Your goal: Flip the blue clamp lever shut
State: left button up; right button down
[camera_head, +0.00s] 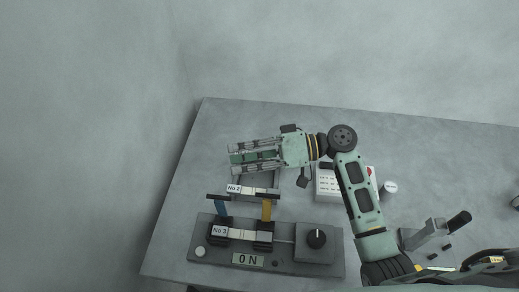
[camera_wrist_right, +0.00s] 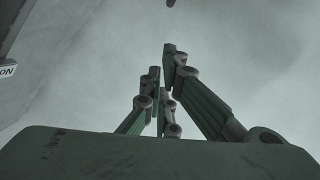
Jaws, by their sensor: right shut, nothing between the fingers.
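The blue clamp lever (camera_head: 222,208) stands raised at the left end of the No 3 fixture (camera_head: 205,262), with a dark bar across its top. A similar yellow lever (camera_head: 266,210) stands raised at the right end. My right gripper (camera_head: 236,157) is shut and empty, its fingers pointing left. In the head view it appears above and behind the levers, apart from the blue one. Its fingers also show in the right wrist view (camera_wrist_right: 163,95), against a blurred grey background; the blue lever does not show there. My left gripper is not in view.
A No 2 plate (camera_head: 234,188) is just behind the levers. A control box with a black knob (camera_head: 316,238) sits right of the fixture. A white labelled box (camera_head: 330,183), a small cylinder (camera_head: 390,187) and a black-handled device (camera_head: 436,229) stand farther right. The rear table is clear.

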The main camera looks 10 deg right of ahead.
aim_at(221, 206)
jog(key=s+a+f+p, duration=0.2)
jog(key=a, duration=0.1)
jog(key=shift+s+a+f, duration=0.1)
jog(key=shift+s+f, duration=0.3)
